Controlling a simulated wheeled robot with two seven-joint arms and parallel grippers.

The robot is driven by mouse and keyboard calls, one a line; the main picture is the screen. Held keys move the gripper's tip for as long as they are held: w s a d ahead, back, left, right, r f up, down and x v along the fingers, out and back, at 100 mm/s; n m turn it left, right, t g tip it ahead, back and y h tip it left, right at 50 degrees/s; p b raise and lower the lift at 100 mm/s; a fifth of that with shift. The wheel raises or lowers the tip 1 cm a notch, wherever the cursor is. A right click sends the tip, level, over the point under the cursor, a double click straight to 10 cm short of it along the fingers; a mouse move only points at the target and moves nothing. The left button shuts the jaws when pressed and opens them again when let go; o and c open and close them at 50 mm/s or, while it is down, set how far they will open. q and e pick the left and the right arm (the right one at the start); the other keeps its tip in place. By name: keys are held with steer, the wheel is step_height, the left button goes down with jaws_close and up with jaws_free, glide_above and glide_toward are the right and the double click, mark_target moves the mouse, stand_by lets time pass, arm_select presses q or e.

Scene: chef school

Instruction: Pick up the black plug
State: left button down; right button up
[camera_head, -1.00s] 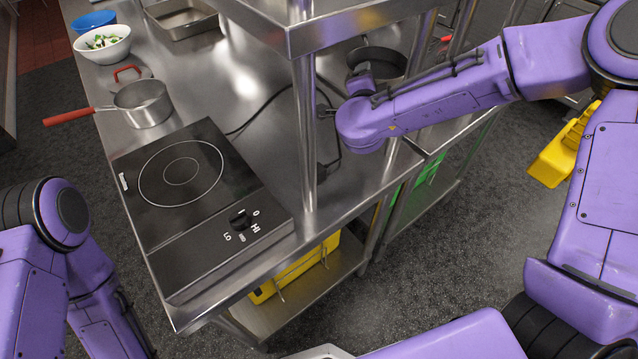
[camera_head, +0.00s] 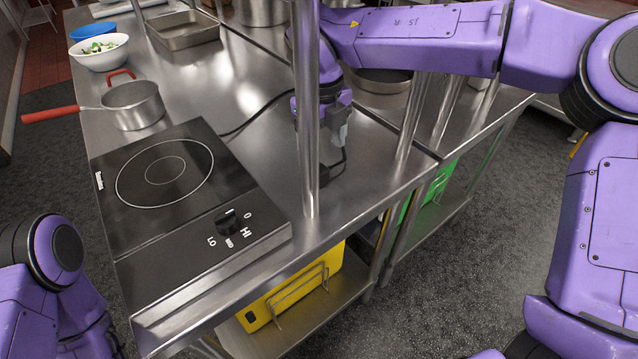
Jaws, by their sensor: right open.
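The black plug (camera_head: 328,177) lies on the steel counter (camera_head: 372,148) just right of the shelf post, which hides part of it. Its black cord (camera_head: 264,116) runs back left to the hotplate (camera_head: 165,190). My right gripper (camera_head: 335,146) points down above and slightly behind the plug, open. The post crosses in front of part of this gripper, and its fingers show small. I cannot tell whether they touch the cord. Only a part of my left arm shows at the lower left; its gripper is out of the picture.
The upright steel post (camera_head: 306,100) stands close to my right gripper. A saucepan (camera_head: 133,105), a white bowl (camera_head: 99,54), a blue bowl (camera_head: 92,29) and a metal tray (camera_head: 181,30) stand at the left and back. A yellow item (camera_head: 292,292) sits on the lower shelf.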

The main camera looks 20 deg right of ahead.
mark_target(322, 171)
steer(key=shift+s+a+f+y, duration=0.1)
steer(key=shift+s+a+y, duration=0.1)
steer(key=shift+a+y, duration=0.15)
steer(key=f, duration=0.7)
steer(key=shift+s+d+p, duration=0.1)
steer(key=shift+s+p, duration=0.1)
steer(key=shift+p, duration=0.2)
steer(key=c, duration=1)
